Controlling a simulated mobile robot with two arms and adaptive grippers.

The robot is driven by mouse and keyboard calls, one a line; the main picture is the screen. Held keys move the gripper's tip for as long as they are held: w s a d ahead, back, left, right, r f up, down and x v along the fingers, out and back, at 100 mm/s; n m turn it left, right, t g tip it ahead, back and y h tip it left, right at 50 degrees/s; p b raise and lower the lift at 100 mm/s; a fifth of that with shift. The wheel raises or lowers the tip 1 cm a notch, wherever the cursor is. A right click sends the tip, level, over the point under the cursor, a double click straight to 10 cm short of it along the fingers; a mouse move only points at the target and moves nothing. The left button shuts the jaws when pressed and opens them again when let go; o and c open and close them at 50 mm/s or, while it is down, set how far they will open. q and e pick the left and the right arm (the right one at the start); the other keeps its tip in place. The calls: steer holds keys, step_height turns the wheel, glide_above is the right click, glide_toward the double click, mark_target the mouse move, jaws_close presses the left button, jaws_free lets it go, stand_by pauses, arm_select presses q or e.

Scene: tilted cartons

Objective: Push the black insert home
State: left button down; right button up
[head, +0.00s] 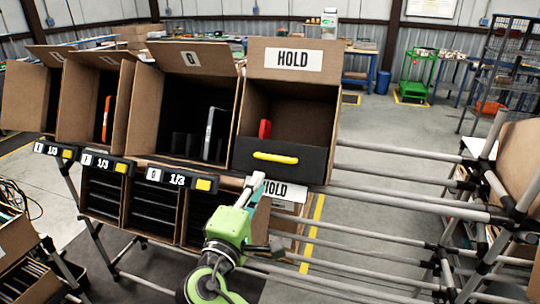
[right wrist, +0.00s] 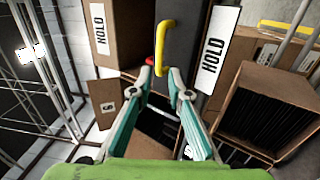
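The black insert (head: 300,165) is a dark panel across the lower front of the tilted HOLD carton (head: 325,68), with a yellow handle (head: 276,157). I cannot tell how deep it sits. In the right wrist view the insert (right wrist: 187,42) and its yellow handle (right wrist: 162,50) lie just past the fingertips. My right gripper (head: 254,183) is just below the insert's front. Its teal fingers (right wrist: 161,72) are apart with nothing clearly between them. A red item (head: 265,128) shows inside the carton above the insert. My left gripper is not in view.
Several open tilted cartons (head: 188,105) stand left of the HOLD carton, with labelled strips (head: 180,179) along their front edge. Lower cartons (head: 100,195) sit beneath. Grey rack tubes (head: 400,198) run to the right. Open floor lies beyond.

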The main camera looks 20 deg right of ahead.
mark_target(272, 158)
steer(key=p+x, duration=0.3)
steer(key=x, duration=0.8)
steer(key=shift+w+d+p, duration=0.2)
steer(key=shift+w+p, duration=0.15)
jaws_close()
